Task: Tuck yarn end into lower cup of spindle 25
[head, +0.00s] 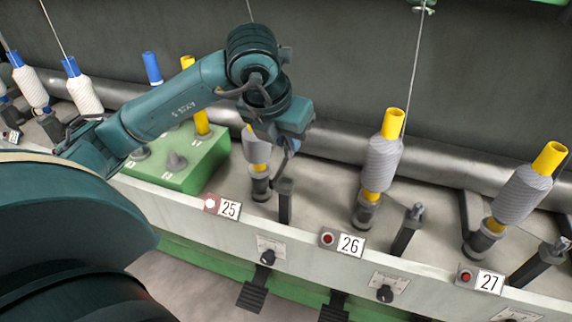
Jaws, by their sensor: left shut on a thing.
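Spindle 25 carries a grey yarn bobbin (254,142) on a yellow tube, partly hidden behind my left gripper. Its dark lower cup (260,190) shows below the yellow tube end. My left gripper (285,157) points down just right of the bobbin, above and to the right of the cup. It is shut on the yarn end, which is too thin to make out here. The number plate 25 (229,209) is on the front rail, with a pale, bright lamp (210,203) beside it. My right gripper is not in view.
Spindle 26 (382,160) and spindle 27 (522,195) stand to the right with grey bobbins on yellow tubes. A dark post (285,203) stands close right of cup 25. A green box (195,165) with blue and yellow tubes is left. White bobbins (85,95) stand farther left.

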